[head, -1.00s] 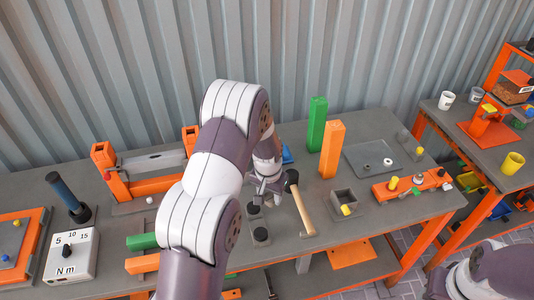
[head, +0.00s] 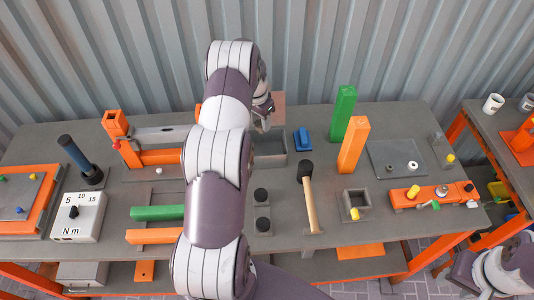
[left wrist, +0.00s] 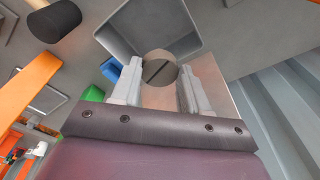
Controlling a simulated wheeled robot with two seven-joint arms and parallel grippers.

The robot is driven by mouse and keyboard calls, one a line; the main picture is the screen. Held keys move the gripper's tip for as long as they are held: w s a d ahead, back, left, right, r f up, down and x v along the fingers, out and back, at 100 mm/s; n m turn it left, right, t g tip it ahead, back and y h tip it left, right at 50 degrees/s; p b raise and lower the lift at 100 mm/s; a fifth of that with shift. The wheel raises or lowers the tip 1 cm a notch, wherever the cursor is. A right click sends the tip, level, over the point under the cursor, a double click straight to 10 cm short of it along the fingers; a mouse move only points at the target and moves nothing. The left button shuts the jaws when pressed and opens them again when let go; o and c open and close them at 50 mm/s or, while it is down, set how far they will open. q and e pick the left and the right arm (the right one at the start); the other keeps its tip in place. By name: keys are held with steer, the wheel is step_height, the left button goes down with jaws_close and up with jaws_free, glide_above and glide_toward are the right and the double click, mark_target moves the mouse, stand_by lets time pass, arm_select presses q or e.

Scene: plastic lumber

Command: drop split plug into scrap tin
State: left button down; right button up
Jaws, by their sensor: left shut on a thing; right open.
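My left gripper (head: 266,108) is raised at the back of the bench, near the far side of an open grey tin (head: 270,160). In the left wrist view, my left gripper (left wrist: 160,85) is shut on a round grey-brown plug (left wrist: 159,68) with a dark slit across its face. The open grey tin (left wrist: 118,30) shows just beyond the plug, and the plug overlaps its near edge in that view. In the head view, my arm hides part of the tin, and I cannot make out the plug. Only my right arm's links show at the lower right; its gripper is out of view.
A reddish-brown panel (head: 279,98) stands behind the tin. A blue block (head: 303,139) and a hammer (head: 308,192) are right of it. Tall green (head: 342,112) and orange (head: 353,145) posts stand farther right. The corrugated wall is close behind.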

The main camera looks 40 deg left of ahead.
arm_select(q)
steer(key=shift+f, duration=0.4)
steer(key=shift+r, duration=0.1)
steer(key=shift+c, duration=2.4)
jaws_free()
steer(key=shift+s+r, duration=0.1)
steer(key=shift+r, duration=0.2)
step_height(320, 180, up, 12)
steer(key=s+b, duration=0.1)
steer(key=b, duration=0.1)
steer(key=shift+s, duration=0.2)
